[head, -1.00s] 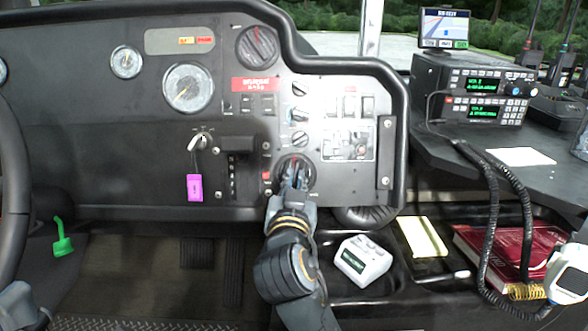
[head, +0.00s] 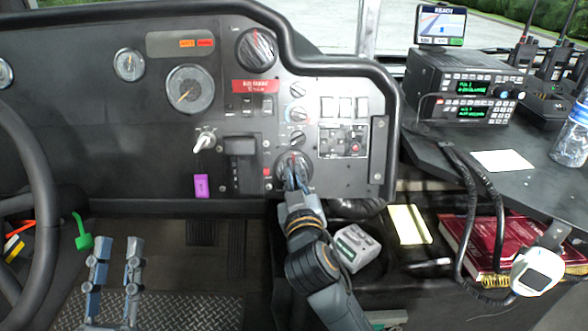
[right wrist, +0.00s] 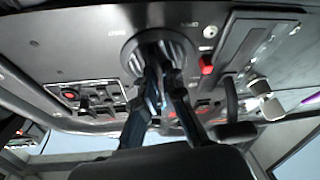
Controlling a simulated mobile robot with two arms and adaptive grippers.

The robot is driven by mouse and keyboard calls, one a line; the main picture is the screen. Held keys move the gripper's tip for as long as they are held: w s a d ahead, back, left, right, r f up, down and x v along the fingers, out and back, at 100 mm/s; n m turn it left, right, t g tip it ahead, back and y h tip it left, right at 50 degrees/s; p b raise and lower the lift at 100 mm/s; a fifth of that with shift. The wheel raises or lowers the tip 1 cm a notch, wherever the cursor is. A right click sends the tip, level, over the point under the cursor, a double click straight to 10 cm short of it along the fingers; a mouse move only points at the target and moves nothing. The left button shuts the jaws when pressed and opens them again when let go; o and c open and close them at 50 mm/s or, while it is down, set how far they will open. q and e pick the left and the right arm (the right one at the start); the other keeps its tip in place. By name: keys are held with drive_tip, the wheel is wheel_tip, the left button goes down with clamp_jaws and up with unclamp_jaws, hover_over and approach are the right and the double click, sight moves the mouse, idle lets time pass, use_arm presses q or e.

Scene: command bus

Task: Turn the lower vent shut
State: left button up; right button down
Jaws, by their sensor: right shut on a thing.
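The lower vent (head: 284,161) is a round dark disc low on the dash panel, beside a small red button. My right gripper (head: 297,183) is at it, with its fingers closed on the vent's middle. The right wrist view shows the two fingers (right wrist: 160,72) reaching the face of the vent (right wrist: 181,45). The fingers hide much of the face, so I cannot tell how far it is turned. The similar upper vent (head: 257,48) sits higher on the panel. My left gripper (head: 117,247) is open and empty at the lower left, its fingers pointing up, above the floor.
The steering wheel (head: 47,190) is at the left. A key with a purple tag (head: 201,186) hangs left of the lower vent. A white-topped device (head: 355,247) lies close to my right arm. Radios (head: 478,87) and a bottle (head: 572,137) stand on the right shelf.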

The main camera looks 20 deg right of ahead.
drive_tip(key=shift+r+n+y+p, duration=0.2)
drive_tip(key=shift+n+y+p, duration=0.1)
drive_tip(key=shift+n+p, duration=0.55)
use_arm(q)
wheel_tip(320, 180, down, 16)
drive_tip(key=a+g+y+p, duration=0.2)
drive_tip(key=g+y, duration=0.1)
drive_tip(key=g, duration=0.7)
use_arm(e)
drive_tip(key=shift+d+n+y, duration=0.1)
drive_tip(key=shift+n+y, duration=0.3)
drive_tip(key=shift+n, duration=0.05)
drive_tip(key=shift+n+p, duration=0.6)
drive_tip(key=shift+p, duration=0.2)
drive_tip(key=shift+f+n+y+p, duration=0.1)
drive_tip(key=shift+n+y+p, duration=0.25)
drive_tip(key=shift+p, duration=0.25)
use_arm(q)
drive_tip(key=s+a+f+n+g+y, duration=0.1)
drive_tip(key=s+a+f+g, duration=0.3)
drive_tip(key=s+f+g, duration=0.5)
drive_tip(key=shift+s+a+y, duration=0.35)
drive_tip(key=shift+s+y, duration=0.55)
drive_tip(key=shift+s, duration=0.4)
drive_tip(key=shift+f, duration=0.1)
use_arm(e)
drive_tip(key=c, duration=1.5)
unclamp_jaws()
drive_tip(key=shift+o, duration=0.2)
